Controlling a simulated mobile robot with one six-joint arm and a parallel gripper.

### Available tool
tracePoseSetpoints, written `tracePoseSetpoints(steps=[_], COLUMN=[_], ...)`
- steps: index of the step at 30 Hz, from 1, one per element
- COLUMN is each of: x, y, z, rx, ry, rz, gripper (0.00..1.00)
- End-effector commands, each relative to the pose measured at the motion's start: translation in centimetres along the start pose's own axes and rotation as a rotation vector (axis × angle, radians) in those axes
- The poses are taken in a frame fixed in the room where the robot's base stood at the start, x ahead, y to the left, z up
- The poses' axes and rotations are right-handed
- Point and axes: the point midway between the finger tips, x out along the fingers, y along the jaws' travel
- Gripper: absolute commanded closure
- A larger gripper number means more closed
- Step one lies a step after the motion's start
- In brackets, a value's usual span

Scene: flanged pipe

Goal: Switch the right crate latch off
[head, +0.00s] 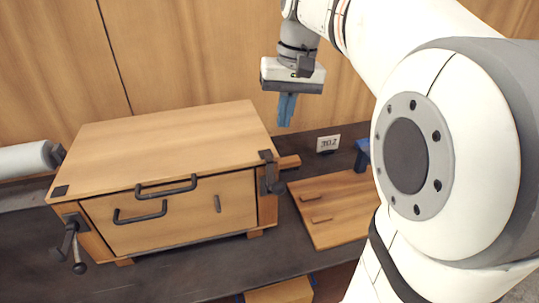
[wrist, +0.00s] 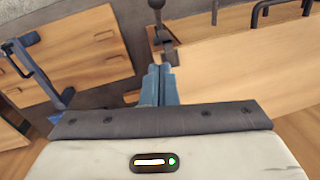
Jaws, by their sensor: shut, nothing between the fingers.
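The wooden crate (head: 165,140) stands on the dark bench, its lid down. The right crate latch (head: 270,178) is a dark lever with a round knob at the crate's front right corner. It also shows in the wrist view (wrist: 163,38), just beyond my fingertips. The left crate latch (head: 70,240) has its lever hanging down with a knob at the end. My gripper (head: 286,122) is above the bench, up and behind the right latch, with blue fingers together, pointing down and empty. In the wrist view my fingers (wrist: 160,70) look apart from the latch.
Dark handles (head: 165,187) are on the crate's lid and front. A wooden panel with small grips (head: 340,203) lies right of the crate, near a blue clamp (head: 362,154). A small sign (head: 328,143) stands behind it. A white pipe (head: 25,160) is at the far left.

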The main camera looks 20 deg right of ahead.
Motion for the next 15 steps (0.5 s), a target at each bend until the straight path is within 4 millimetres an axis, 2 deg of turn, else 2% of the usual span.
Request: tracePoseSetpoints(steps=[10, 15], x=[0.3, 2.4], y=[0.2, 0.2], z=[0.0, 0.1], rx=[0.005, 0.006], ry=[-0.001, -0.004], rz=[0.0, 0.0], gripper=[1.0, 1.0])
